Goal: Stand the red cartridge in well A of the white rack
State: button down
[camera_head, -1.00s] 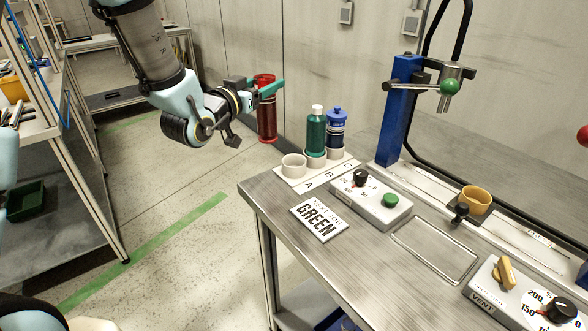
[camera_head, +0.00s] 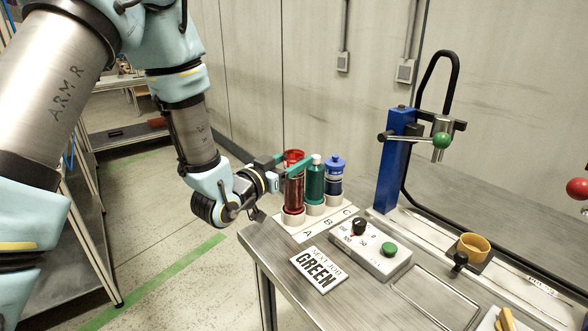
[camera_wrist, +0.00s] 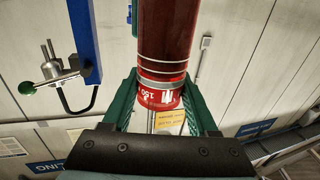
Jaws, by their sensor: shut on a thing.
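The red cartridge (camera_head: 293,190) is upright, with its lower end at the ring of well A (camera_head: 292,217) on the white rack (camera_head: 323,228). I cannot tell whether its base rests on the bottom of the well. My gripper (camera_head: 294,166) is shut on the upper part of the cartridge, its green fingers coming from the left. In the wrist view the red cartridge (camera_wrist: 165,45) lies between the green fingers, its banded red end near the palm. The green bottle (camera_head: 315,183) stands in well B and the blue bottle (camera_head: 335,180) in well C.
A sign reading GREEN (camera_head: 318,270) lies in front of the rack. A control box (camera_head: 370,250) with a black knob and green button is to the right. A blue post (camera_head: 397,160) with a green-knobbed lever and a yellow cup (camera_head: 473,246) stand further right.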

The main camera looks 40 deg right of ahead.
aim_at(294, 183)
jog(key=shift+f, duration=1.55)
jog(key=shift+c, duration=0.9)
grip_release()
